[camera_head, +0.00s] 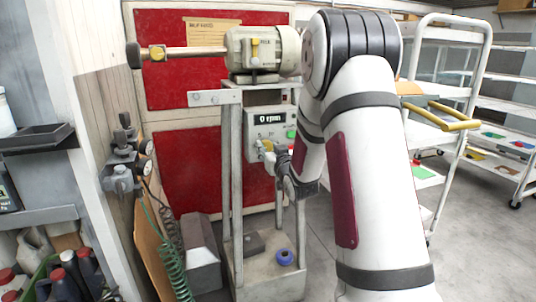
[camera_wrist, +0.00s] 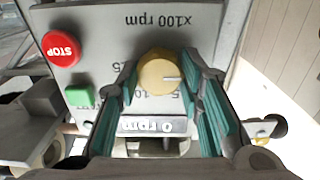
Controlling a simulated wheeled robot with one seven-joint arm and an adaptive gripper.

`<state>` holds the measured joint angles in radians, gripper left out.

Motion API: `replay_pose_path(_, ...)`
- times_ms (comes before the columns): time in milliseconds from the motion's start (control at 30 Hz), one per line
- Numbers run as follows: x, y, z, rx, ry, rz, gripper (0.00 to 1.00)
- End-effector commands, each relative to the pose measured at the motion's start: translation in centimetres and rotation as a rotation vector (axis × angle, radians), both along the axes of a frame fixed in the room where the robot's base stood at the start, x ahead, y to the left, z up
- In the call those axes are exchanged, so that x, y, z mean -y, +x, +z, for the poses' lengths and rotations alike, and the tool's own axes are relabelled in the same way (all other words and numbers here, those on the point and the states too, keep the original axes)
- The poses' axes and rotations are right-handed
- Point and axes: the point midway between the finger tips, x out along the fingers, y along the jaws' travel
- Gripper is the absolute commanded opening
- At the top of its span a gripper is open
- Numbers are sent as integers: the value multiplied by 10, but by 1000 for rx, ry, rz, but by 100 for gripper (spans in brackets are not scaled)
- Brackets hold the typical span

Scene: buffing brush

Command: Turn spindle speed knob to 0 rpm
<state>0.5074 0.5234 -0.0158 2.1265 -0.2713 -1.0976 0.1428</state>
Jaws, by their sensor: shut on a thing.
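The spindle speed knob (camera_wrist: 158,75) is round and yellow, on the grey control panel (camera_wrist: 205,22). Its pale pointer line points to the right in the wrist view, where the panel appears upside down. The display (camera_wrist: 152,125) reads 0 rpm; it also shows in the head view (camera_head: 270,118). My gripper (camera_wrist: 160,72) has its teal-padded fingers on either side of the knob, shut on it. In the head view my gripper (camera_head: 272,152) is at the panel's lower part, and my arm hides part of that area. Some scale numbers are hidden by the fingers.
A red STOP button (camera_wrist: 60,48) and a green button (camera_wrist: 80,96) sit beside the knob. The motor (camera_head: 262,50) with its long shaft stands above the panel on a grey stand. A white cart (camera_head: 448,130) is at the right. Open floor lies between them.

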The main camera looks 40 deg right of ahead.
Motion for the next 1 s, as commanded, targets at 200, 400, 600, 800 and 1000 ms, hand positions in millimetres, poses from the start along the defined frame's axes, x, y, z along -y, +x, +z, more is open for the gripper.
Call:
replay_pose_path(200, 0, -1, -3, -13, -20, -1, 6)
replay_pose_path(400, 0, -1, -3, -14, -22, -1, 6)
replay_pose_path(600, 0, -1, -2, -14, -22, -1, 48)
replay_pose_path(800, 0, 0, -1, -10, -22, 0, 54)
replay_pose_path(1000, -1, -3, -1, -9, -23, 0, 54)
